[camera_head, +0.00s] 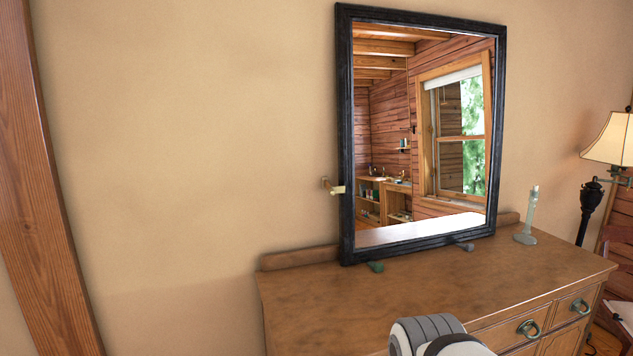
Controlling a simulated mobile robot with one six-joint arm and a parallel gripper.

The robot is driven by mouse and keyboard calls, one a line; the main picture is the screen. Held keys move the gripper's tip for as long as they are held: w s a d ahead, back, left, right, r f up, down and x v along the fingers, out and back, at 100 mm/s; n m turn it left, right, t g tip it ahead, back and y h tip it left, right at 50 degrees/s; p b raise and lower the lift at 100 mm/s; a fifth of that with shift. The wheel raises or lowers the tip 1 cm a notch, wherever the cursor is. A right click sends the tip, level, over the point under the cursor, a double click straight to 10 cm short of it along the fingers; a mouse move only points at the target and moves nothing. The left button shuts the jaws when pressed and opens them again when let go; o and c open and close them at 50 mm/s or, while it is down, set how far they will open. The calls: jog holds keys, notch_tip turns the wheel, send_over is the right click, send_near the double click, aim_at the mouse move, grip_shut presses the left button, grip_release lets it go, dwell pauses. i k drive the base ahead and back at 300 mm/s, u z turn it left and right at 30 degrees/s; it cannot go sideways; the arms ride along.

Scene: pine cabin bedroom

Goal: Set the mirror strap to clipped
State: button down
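A black-framed mirror (346,120) stands upright on the wooden dresser, close to the wall. A small brass-coloured fitting (335,188) sticks out at the left edge of the frame, between frame and wall. It looks like the mirror strap, but it is too small to tell whether it is clipped. A rounded grey and white part of my arm shows at the bottom edge, in front of the dresser. My gripper is not in view.
The dresser top (440,285) is mostly bare. A green foot (375,267) and a dark foot (464,246) lie under the mirror. A pale candlestick (526,236) stands to the right. A lamp (608,140) is farther right. The wall left of the mirror is clear.

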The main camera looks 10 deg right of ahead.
aim_at(332, 191)
jog(key=i, duration=0.95)
